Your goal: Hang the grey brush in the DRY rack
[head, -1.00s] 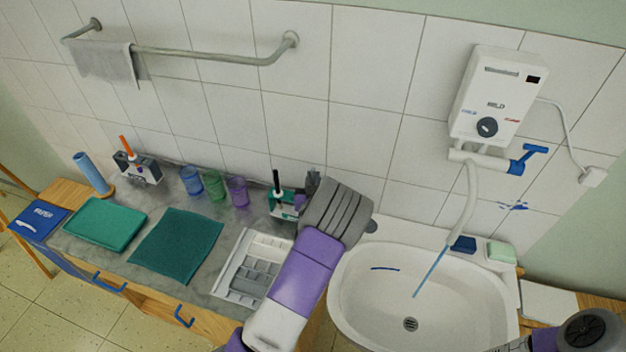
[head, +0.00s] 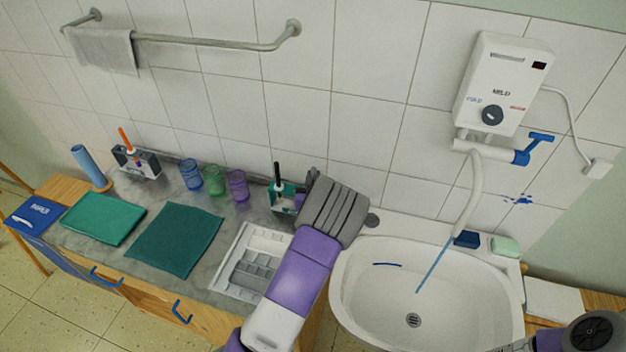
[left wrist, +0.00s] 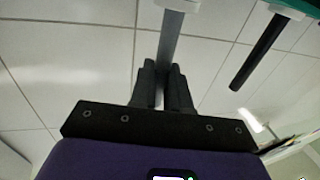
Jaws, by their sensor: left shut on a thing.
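My left gripper (left wrist: 163,90) is shut on the grey brush, whose grey handle (left wrist: 172,50) runs between the fingers in the left wrist view. A white part sits at the handle's far end, at the top edge. In the head view my left gripper (head: 332,208) is at the counter's right end, beside a teal rack (head: 285,200), and hides the grey brush. A black-handled brush (head: 278,174) stands in the teal rack; a black handle (left wrist: 262,52) also shows in the left wrist view. A dark grey rack (head: 148,163) with an orange-handled brush (head: 125,140) stands further left. I cannot read the racks' labels.
Several coloured cups (head: 214,182) stand between the racks. A light divided tray (head: 250,262), teal cloth (head: 176,240) and green pad (head: 103,218) lie in front. The sink (head: 345,300) is on the right under a water heater (head: 500,85), with a blue stream from its spout.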

